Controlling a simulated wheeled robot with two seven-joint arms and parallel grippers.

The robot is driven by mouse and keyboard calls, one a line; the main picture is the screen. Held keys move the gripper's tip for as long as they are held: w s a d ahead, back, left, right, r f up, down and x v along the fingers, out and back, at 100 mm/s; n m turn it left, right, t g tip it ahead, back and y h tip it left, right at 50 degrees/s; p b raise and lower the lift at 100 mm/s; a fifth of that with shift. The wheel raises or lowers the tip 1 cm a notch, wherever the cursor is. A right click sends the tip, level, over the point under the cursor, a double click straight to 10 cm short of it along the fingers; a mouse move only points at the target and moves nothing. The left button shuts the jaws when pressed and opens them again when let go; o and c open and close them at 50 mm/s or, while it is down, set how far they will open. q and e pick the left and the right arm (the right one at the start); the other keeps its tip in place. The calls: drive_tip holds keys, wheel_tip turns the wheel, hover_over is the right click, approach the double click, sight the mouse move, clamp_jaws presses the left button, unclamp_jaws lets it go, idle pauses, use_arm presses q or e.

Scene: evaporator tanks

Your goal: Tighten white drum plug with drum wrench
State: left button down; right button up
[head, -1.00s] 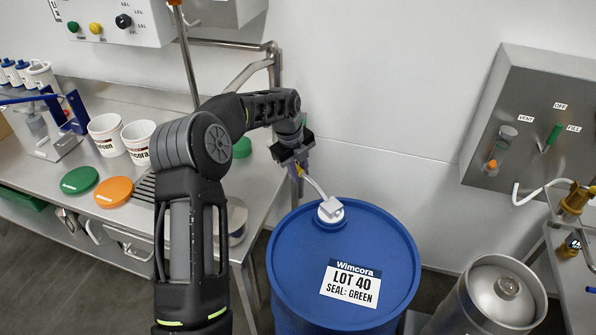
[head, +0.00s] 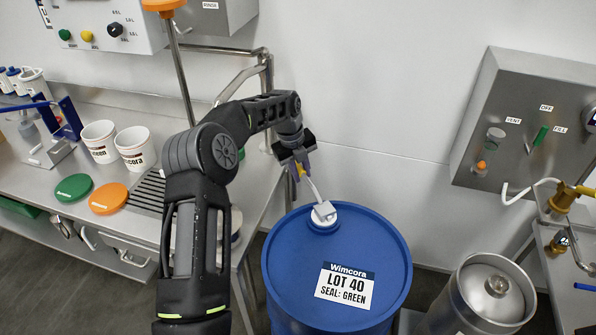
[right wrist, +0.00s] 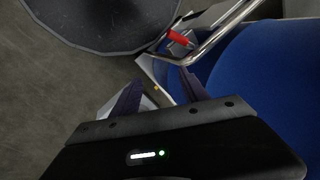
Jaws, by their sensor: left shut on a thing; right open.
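The blue drum (head: 395,250) stands upright in the head view, with a label reading LOT 40, SEAL: GREEN. The white plug (head: 323,225) is at the far side of its lid. The drum wrench (head: 314,190) has its pale head on the plug, and its handle slopes up and left. My left gripper (head: 300,172) is shut on the handle's upper end, above and left of the plug. How deep the plug sits is hidden under the wrench head. In the right wrist view, my right gripper (right wrist: 160,90) is open with nothing between its fingers, with blue surfaces to its right.
A steel bench at left holds white tubs (head: 135,148), a green lid (head: 74,187) and an orange lid (head: 108,198). A steel vessel (head: 480,295) stands right of the drum. A valve panel (head: 520,125) hangs on the right wall. Wall space behind the drum is clear.

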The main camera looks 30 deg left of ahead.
use_arm(q)
drive_tip(key=shift+w+d+m+p, duration=0.45)
drive_tip(key=shift+w+d+m, duration=0.05)
drive_tip(key=shift+w+m, duration=0.2)
drive_tip(key=shift+w+d+m+p, duration=0.45)
drive_tip(key=shift+w+m, duration=0.05)
drive_tip(key=shift+m, duration=0.1)
